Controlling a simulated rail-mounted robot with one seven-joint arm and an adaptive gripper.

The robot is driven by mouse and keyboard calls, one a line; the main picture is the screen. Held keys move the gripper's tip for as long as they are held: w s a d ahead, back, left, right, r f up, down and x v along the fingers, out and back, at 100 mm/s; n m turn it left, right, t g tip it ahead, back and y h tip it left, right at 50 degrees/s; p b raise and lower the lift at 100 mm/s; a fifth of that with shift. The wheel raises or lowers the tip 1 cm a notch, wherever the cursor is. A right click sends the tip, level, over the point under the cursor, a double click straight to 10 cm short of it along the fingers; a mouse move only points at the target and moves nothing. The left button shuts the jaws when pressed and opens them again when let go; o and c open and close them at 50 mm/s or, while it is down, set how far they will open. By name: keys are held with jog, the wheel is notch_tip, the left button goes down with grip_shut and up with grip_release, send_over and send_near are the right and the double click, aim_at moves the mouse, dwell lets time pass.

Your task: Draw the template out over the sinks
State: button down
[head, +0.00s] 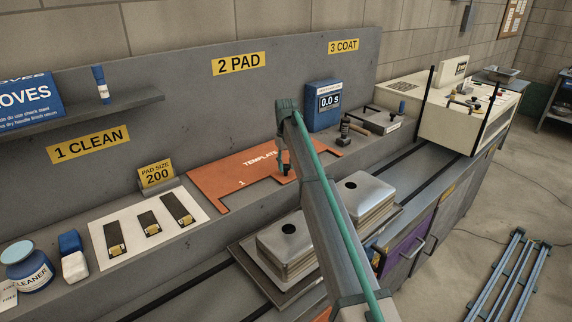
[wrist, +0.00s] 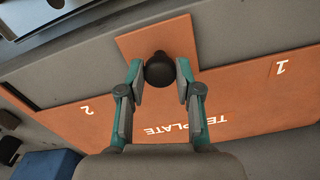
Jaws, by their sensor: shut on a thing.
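The orange template (head: 225,181) lies flat on the grey ledge below the "2 PAD" sign, marked "TEMPLATE" and "1". In the wrist view the template (wrist: 75,105) shows the numbers 1 and 2 and a tab with a round black knob (wrist: 159,70). My gripper (wrist: 160,80) has its two fingers on either side of the knob, shut on it. In the head view my gripper (head: 284,170) is over the template, and my arm hides the template's right part. Two metal sinks (head: 287,245) (head: 362,193) stand in front of the ledge, lower down.
A blue timer box (head: 323,105) and tools (head: 352,128) stand right of the template. A white card with dark strips (head: 150,227), a "PAD SIZE 200" sign (head: 157,176) and a cleaner bottle (head: 29,267) are left. A dark rail runs along the bench front.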

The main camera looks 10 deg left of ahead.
jog(key=s+d, duration=1.2)
jog(key=d, duration=0.4)
jog(key=shift+s+d+p, duration=0.25)
jog(key=shift+s+p, duration=0.1)
jog(key=shift+p, duration=0.05)
jog(key=c, duration=0.8)
grip_release()
jog(key=shift+d, duration=0.15)
notch_tip(320, 180, up, 12)
